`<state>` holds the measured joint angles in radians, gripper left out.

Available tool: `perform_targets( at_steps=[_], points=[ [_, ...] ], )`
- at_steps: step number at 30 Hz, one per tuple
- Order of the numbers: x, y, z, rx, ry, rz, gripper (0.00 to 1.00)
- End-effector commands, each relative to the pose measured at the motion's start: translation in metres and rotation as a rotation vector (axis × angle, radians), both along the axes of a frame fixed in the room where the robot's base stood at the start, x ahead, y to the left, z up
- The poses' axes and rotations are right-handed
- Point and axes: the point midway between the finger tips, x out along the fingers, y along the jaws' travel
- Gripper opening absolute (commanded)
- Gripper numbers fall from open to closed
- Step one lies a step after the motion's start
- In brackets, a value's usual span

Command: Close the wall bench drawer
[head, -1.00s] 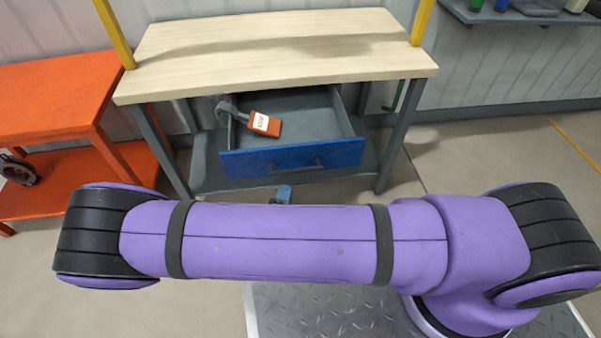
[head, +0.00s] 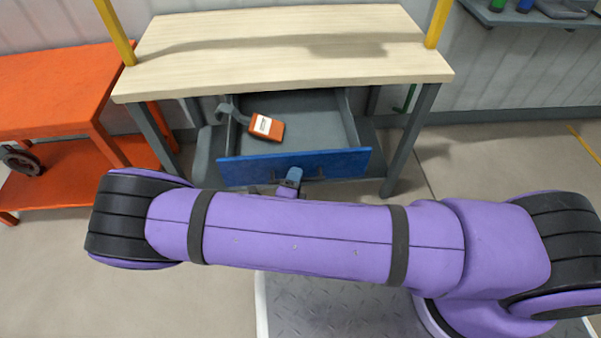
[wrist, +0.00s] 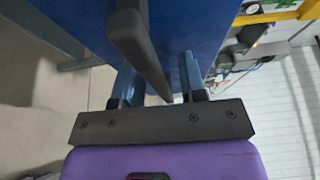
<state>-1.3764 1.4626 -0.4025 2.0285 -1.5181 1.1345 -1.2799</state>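The wall bench (head: 290,50) has a pale wooden top and grey legs. Its drawer, with a blue front (head: 240,172), stands pulled out below the top. The blue front also shows close up in the wrist view (wrist: 200,25). My gripper (head: 291,178) is at the middle of the drawer front, partly hidden by my arm. In the wrist view my gripper (wrist: 158,80) has its two fingers apart. The dark drawer handle (wrist: 135,35) runs into the space between them. I cannot tell whether the fingers touch it.
An orange tagged item (head: 266,127) with a grey end lies inside the drawer. An orange shelf table (head: 60,85) stands left of the bench. A grey wall shelf (head: 530,20) is at upper right.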

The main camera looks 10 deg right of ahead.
Motion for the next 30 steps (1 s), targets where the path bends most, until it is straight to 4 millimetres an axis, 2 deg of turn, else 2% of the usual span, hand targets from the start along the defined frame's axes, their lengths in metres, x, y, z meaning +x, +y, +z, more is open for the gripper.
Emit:
perform_targets(
  at_steps=[7, 12, 23, 26, 30],
  points=[
    [0.0, 0.0, 0.0, 0.0, 0.0, 0.001, 0.38],
    [0.0, 0.0, 0.0, 0.0, 0.0, 0.001, 0.0],
    [0.007, 0.0, 0.0, 0.001, 0.0, 0.0, 0.0],
    [0.018, 0.0, 0.0, 0.0, 0.001, 0.0, 0.0],
    [0.044, -0.002, 0.0, 0.001, 0.0, -0.001, 0.0]
  ],
)
